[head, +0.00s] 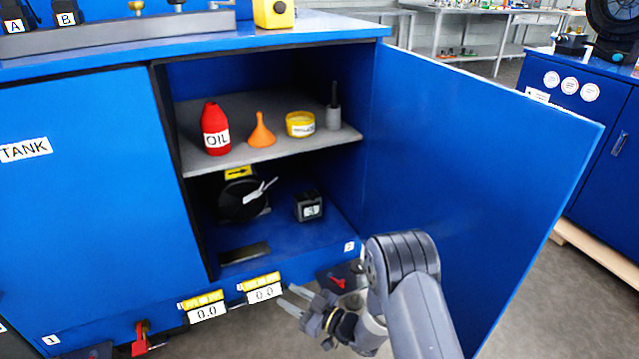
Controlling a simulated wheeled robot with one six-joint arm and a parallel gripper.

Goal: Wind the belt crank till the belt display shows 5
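A black round wheel (242,199) with a pale crank-like handle (261,190) sits on the lower level of the open cabinet, under a small yellow label (238,172). It looks like the belt crank, but the label is too small to read. A small black box display (310,207) stands to its right; its digit looks like 3, though it is blurred. My gripper (291,300) is outside the cabinet, low in front of its bottom edge. Its fingers point left and are apart, with nothing between them. It touches neither crank nor display.
The cabinet door (470,170) stands open on the right, beside my arm. A shelf (275,161) above the wheel holds a red oil bottle (215,128), orange funnel (262,132) and yellow tub (300,124). Two 0.0 displays (207,311) (264,292) and red handles (140,338) are low in front.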

